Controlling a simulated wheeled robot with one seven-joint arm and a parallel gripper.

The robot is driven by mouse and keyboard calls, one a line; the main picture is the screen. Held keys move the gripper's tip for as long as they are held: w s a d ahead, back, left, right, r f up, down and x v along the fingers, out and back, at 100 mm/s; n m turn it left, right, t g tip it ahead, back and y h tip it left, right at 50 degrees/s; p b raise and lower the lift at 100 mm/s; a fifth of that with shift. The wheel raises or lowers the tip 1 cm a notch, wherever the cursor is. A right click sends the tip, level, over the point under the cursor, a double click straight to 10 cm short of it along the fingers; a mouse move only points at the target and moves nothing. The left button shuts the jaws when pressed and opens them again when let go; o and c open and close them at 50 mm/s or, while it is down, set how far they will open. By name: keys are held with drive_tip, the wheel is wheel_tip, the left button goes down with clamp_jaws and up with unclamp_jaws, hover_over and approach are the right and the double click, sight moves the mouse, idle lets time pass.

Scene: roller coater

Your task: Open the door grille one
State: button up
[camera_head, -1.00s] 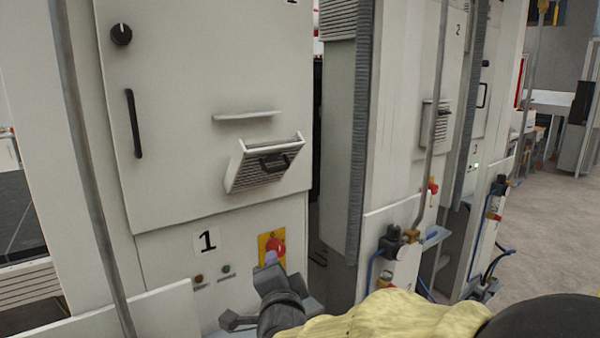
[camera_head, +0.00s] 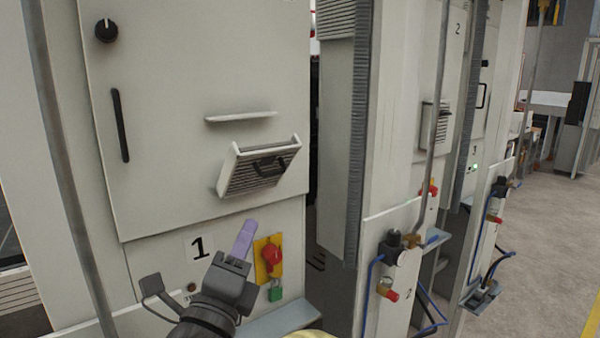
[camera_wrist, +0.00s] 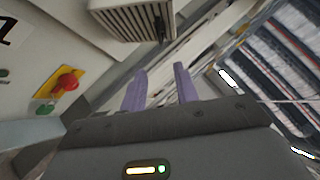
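The door grille (camera_head: 240,185) is a pale slatted panel with a black handle (camera_head: 268,166) on the front of the cabinet marked 1. It slants out from the cabinet face, under a thin ledge. In the wrist view the grille (camera_wrist: 125,22) is at the top, partly cut off, with its dark handle at its right side. My gripper (camera_head: 243,238) is below the grille in the head view, apart from it. The wrist view shows its two purple fingers (camera_wrist: 160,88) spread with nothing between them.
The cabinet door (camera_head: 160,100) has a long black handle and a knob. A red switch on a yellow plate (camera_head: 268,258) with a green padlock is close to the right of my gripper. A second cabinet (camera_head: 390,120) with pipes and valves stands to the right.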

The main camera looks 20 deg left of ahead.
sight(275, 173)
drive_tip(key=p+x, duration=0.8)
drive_tip(key=x, duration=0.9)
drive_tip(key=shift+s, duration=0.1)
drive_tip(key=shift+c, duration=0.3)
clamp_jaws()
